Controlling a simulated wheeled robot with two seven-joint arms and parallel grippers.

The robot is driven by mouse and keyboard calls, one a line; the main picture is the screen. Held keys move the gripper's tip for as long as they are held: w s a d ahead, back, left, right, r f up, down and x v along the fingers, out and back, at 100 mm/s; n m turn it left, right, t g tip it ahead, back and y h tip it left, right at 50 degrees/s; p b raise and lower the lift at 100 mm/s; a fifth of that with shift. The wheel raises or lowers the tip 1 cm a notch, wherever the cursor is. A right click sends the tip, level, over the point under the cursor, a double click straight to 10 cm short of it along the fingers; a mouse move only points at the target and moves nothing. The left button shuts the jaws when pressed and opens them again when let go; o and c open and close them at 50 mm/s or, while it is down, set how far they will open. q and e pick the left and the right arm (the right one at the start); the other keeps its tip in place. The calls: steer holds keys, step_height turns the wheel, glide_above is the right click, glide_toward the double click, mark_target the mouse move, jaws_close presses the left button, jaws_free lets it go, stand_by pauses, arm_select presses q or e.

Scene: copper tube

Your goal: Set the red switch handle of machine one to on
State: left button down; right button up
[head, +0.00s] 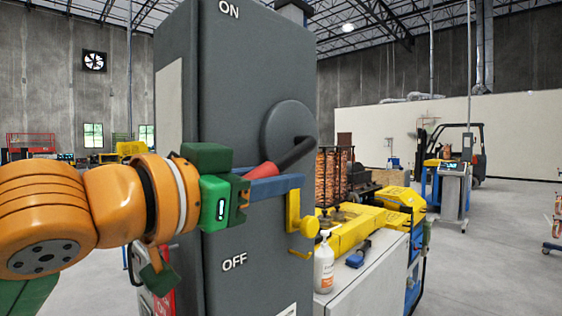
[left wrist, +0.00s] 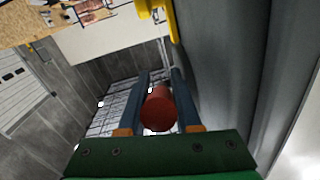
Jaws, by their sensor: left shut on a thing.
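The switch box of machine one (head: 240,80) is a tall grey cabinet with ON lettered at its top and OFF lower down. A dark round hub (head: 284,125) on its face carries a dark lever that ends in the red switch handle (head: 261,171). The handle points out from the hub and slightly down, between the two labels. My left gripper (head: 296,184) is shut on the red handle, its blue fingers partly hiding it. In the left wrist view the handle's round red end (left wrist: 158,110) lies between the two fingers. My right gripper is out of view.
A yellow hook-shaped bracket (head: 298,215) sticks out from the box below my fingers. To the right, a white-topped bench (head: 345,278) holds a pump bottle (head: 324,265) and a blue-black tool (head: 358,253). Open floor lies farther right.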

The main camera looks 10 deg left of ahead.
arm_select(q)
steer(key=shift+s+a+r+g+y, duration=0.15)
steer(key=shift+r+g+y, duration=0.2)
steer(key=shift+r+g, duration=0.15)
steer(key=shift+s+a+r+g+y, duration=0.1)
steer(key=shift+s+r+g+y, duration=0.05)
steer(key=shift+r+g+y, duration=0.3)
steer(key=shift+f, duration=0.1)
